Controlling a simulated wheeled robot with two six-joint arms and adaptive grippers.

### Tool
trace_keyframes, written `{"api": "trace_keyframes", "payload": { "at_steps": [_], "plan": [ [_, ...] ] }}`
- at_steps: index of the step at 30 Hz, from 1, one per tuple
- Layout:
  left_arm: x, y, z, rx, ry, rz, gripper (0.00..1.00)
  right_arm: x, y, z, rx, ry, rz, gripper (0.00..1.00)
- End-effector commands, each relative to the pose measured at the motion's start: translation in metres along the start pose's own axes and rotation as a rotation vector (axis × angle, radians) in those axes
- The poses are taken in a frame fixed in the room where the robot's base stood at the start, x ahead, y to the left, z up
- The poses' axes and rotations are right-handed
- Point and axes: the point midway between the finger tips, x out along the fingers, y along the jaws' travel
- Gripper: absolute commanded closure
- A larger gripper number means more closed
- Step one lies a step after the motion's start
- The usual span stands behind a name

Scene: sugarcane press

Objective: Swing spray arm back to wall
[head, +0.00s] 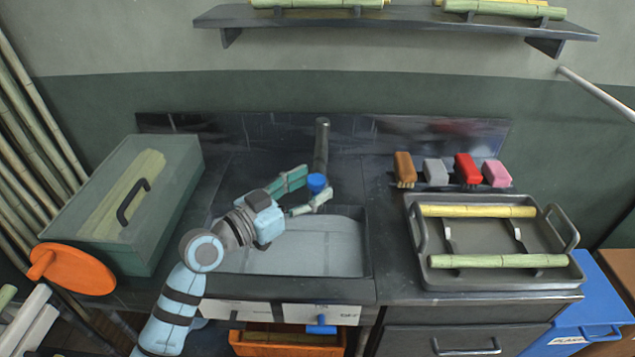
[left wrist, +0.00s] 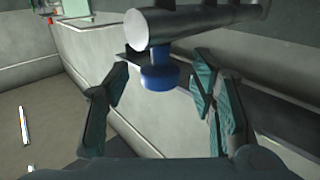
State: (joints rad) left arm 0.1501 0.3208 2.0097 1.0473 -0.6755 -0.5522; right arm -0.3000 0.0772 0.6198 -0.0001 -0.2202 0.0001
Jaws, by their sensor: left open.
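The spray arm (head: 321,147) is a grey tube at the back of the sink, with a blue knob (head: 317,183) at its near end. In the left wrist view the tube (left wrist: 150,28) runs across the top, and the blue knob (left wrist: 160,68) hangs below it. My left gripper (head: 301,193) is open at the knob, one finger on either side. In the left wrist view the fingers (left wrist: 160,88) stand apart, with a visible gap around the knob. The back wall (head: 260,128) is behind the sink. My right gripper is not in view.
The sink basin (head: 295,255) lies below my left gripper. A green lidded box (head: 175,215) with an orange disc (head: 73,269) stands left. Several brushes (head: 435,171) and a grey tray (head: 505,283) with cane pieces are right. A shelf (head: 395,22) hangs above.

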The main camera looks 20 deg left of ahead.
Motion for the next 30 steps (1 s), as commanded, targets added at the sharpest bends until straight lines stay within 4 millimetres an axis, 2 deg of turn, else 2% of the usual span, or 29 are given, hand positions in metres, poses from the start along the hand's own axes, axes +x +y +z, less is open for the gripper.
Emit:
{"api": "trace_keyframes", "payload": {
  "at_steps": [3, 6, 14, 24, 30],
  "plan": [
    [0.016, -0.001, 0.000, -0.002, 0.000, -0.002, 0.49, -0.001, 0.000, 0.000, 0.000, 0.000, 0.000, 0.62],
    [0.022, -0.001, 0.000, 0.000, -0.001, -0.002, 0.49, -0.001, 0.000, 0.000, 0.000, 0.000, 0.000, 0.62],
    [0.024, -0.001, 0.001, 0.001, -0.002, -0.002, 0.49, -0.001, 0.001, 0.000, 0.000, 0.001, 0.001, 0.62],
    [0.024, -0.001, 0.001, 0.001, -0.002, -0.003, 1.00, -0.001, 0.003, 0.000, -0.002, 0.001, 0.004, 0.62],
    [0.024, -0.001, 0.001, 0.001, -0.002, -0.001, 1.00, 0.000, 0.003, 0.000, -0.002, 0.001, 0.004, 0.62]
  ]
}}
